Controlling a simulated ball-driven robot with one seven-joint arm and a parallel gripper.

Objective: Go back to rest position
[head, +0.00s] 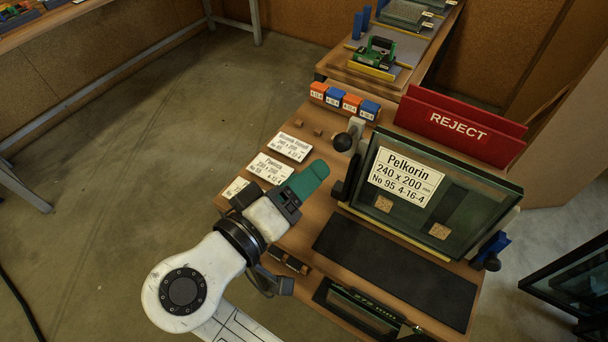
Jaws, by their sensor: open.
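My gripper (306,182), with a green finger end, is at the middle of the head view, above the left part of the wooden bench (318,236). It is seen nearly side-on, and only one finger shows clearly. It is open, and I see nothing held in it. It is apart from the glass frame (468,210), which stands tilted on the bench to its right. The frame carries a white Pelkorin label (407,176) and two small tan squares. Black knobs sit at its upper left and lower right.
A red REJECT holder (462,122) stands behind the frame. Orange and blue blocks (344,101) line the bench's back left; white label cards (270,168) lie near my gripper. A dark mat (395,262) lies in front of the frame. Open floor (130,150) is at left.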

